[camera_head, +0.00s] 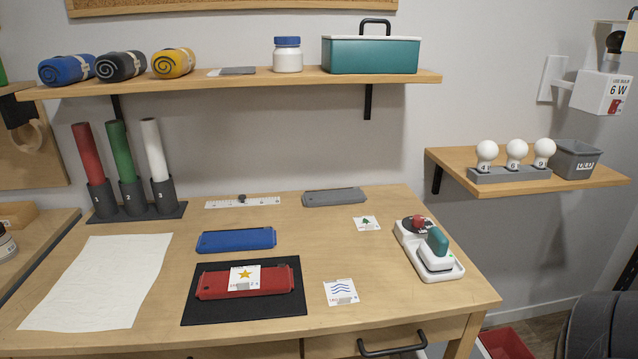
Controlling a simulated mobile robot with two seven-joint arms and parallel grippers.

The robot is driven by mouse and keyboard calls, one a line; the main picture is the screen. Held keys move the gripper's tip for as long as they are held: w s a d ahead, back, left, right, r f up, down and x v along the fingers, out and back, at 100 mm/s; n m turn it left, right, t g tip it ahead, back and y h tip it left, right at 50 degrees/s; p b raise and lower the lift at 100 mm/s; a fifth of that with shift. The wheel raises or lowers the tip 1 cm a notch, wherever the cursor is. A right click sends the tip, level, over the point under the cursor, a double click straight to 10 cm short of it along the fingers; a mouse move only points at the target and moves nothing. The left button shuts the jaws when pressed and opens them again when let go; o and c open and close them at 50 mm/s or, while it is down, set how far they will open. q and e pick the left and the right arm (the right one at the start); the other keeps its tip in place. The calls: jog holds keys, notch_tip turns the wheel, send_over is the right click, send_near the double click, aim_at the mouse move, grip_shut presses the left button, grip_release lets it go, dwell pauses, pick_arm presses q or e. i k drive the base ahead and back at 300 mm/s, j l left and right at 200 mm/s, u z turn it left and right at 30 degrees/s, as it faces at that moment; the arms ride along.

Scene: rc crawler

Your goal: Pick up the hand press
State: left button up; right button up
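A white device that looks like the hand press (437,253) stands at the front of a white tray (456,275) on the right side of the table. It has a green upright handle on top. Behind it on the same tray is a second white piece with a red and black top (415,226). I cannot tell for certain which of the two is the hand press. Neither of my grippers is in view, and nothing touches these pieces.
The wooden table (330,262) holds red (215,281), blue (237,240) and grey (334,197) flat pieces, small cards, a paper sheet (98,282) and a tube rack (135,212). A right shelf (603,182) holds bulbs. Table room left of the tray is partly clear.

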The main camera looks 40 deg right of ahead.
aim_at(433, 254)
jog(key=z, duration=1.95)
